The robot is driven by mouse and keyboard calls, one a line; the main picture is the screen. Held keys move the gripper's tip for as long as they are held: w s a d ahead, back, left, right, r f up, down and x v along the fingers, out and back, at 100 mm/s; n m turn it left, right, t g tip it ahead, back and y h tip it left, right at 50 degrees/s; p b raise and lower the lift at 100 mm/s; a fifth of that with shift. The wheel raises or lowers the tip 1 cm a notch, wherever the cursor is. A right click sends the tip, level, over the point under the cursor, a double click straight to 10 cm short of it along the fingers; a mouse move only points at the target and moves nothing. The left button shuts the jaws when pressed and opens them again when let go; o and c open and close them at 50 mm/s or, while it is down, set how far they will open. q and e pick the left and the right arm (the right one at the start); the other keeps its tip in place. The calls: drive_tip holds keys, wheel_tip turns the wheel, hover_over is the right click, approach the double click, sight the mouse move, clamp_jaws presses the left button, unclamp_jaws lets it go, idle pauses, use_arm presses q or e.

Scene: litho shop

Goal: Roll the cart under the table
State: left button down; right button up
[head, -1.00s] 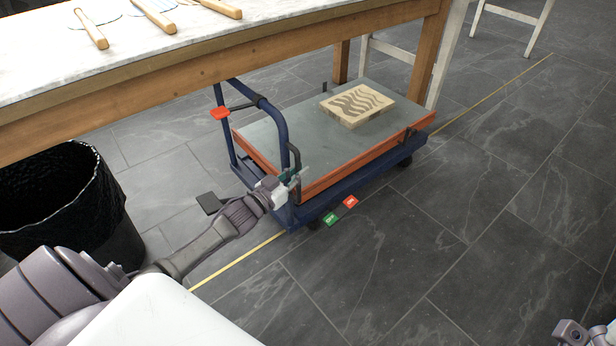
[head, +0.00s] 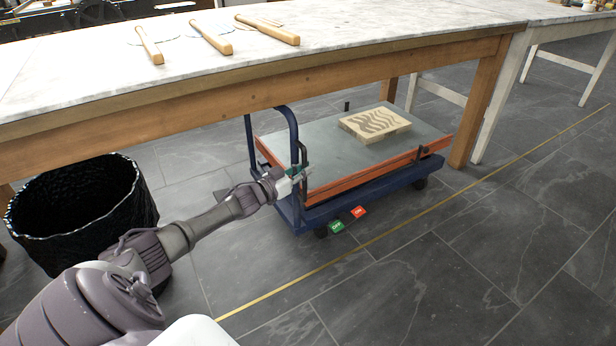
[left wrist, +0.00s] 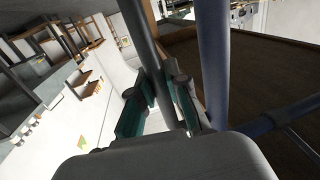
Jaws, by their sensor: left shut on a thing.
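The blue cart (head: 375,194) stands on the floor, its far part beneath the table (head: 250,102) and its near side showing past the table's front apron. It has a grey deck with orange edging and a blue push handle (head: 293,135) at its left end. A pale block with a dark wavy pattern (head: 375,123) lies on the deck. My right gripper is out of view.
A yellow floor line (head: 400,226) runs just on the near side of the cart. A wooden table leg (head: 477,112) stands beyond the cart's right end. A black bin (head: 82,212) is at left. Red and green pedals (head: 347,220) stick out low on the cart. Floor at right is clear.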

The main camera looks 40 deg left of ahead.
use_arm(q)
drive_tip(key=shift+a+r, duration=0.1)
drive_tip(key=shift+a, duration=0.25)
drive_tip(key=c, duration=1.1)
unclamp_jaws()
drive_tip(key=shift+c, duration=0.2)
drive_tip(key=s+a, duration=0.1)
drive_tip(key=s, duration=1)
drive_tip(key=shift+s+a, duration=0.35)
drive_tip(key=shift+s, duration=0.05)
